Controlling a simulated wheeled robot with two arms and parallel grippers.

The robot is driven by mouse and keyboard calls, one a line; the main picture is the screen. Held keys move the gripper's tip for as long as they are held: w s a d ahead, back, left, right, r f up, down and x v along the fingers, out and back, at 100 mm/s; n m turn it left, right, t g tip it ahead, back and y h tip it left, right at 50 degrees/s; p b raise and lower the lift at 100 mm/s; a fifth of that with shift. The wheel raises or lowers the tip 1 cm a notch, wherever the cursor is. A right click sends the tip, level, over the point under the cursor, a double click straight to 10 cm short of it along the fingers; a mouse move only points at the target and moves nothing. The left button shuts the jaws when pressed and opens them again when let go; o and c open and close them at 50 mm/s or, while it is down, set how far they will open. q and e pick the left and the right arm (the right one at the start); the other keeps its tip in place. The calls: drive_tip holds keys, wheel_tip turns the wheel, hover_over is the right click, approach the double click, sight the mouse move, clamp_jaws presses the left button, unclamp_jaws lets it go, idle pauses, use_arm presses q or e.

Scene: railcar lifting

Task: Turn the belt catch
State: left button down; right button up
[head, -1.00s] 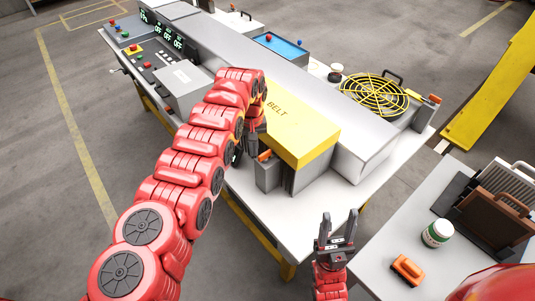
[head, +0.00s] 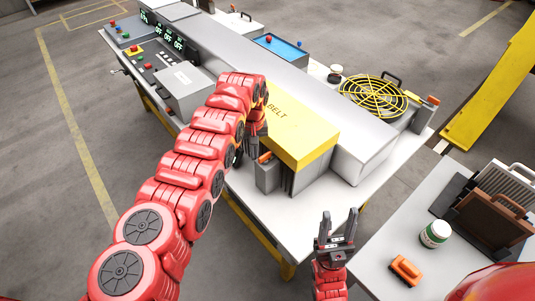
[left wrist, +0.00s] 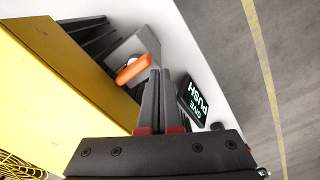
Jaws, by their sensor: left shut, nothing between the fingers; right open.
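The belt catch is an orange handle (head: 265,157) on a grey block at the near end of the yellow BELT cover (head: 300,135). In the left wrist view the orange catch (left wrist: 133,69) lies slantwise, with the yellow cover (left wrist: 60,80) to its left. My left gripper (left wrist: 158,76) is shut and empty, its fingertips right beside the catch's right end; I cannot tell whether they touch. In the head view my left arm partly hides this gripper (head: 251,143). My right gripper (head: 339,217) is open and empty at the bench's near edge, away from the catch.
A control panel (head: 155,60) stands at the left end of the bench. A yellow fan guard (head: 373,96) is at right. A side table holds a jar (head: 435,234) and an orange block (head: 405,270).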

use_arm(q)
drive_tip(key=shift+s+d+p, duration=0.3)
drive_tip(key=shift+s+p, duration=0.15)
drive_tip(key=shift+p, duration=1.15)
drive_tip(key=shift+s+p, duration=0.5)
drive_tip(key=shift+p, duration=1.15)
drive_tip(key=shift+d, duration=0.1)
